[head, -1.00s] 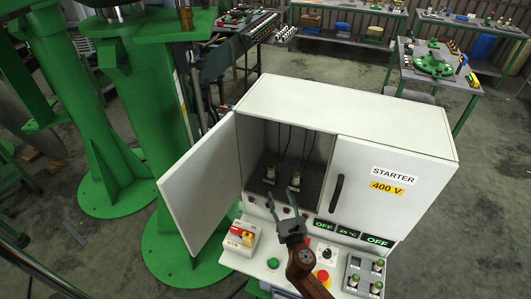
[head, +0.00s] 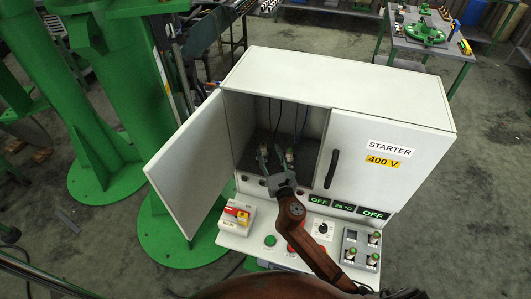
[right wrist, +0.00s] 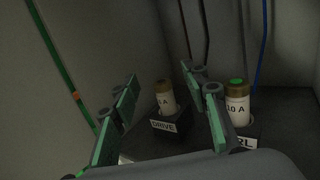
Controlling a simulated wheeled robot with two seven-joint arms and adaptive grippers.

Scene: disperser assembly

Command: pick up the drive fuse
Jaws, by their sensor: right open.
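The drive fuse (right wrist: 166,97) is a pale cylinder with a brown cap. It stands in a dark holder labelled DRIVE (right wrist: 164,125) inside the open cabinet. My right gripper (head: 274,158) is open and empty, reaching into the left compartment. In the right wrist view, the drive fuse shows between the two green-padded fingers of the right gripper (right wrist: 160,82), farther in and not gripped. In the head view, the fingers partly cover the drive fuse. A second fuse (right wrist: 237,104), marked 10 A with a green top, stands to the right, beyond the right finger. My left gripper is out of view.
The cabinet's left door (head: 187,165) stands open; its right door (head: 372,170) is shut. Cables (right wrist: 260,45) hang behind the fuses. On the front ledge are a red-yellow switch box (head: 237,216), buttons, and a tray (head: 344,252) with several green-topped fuses.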

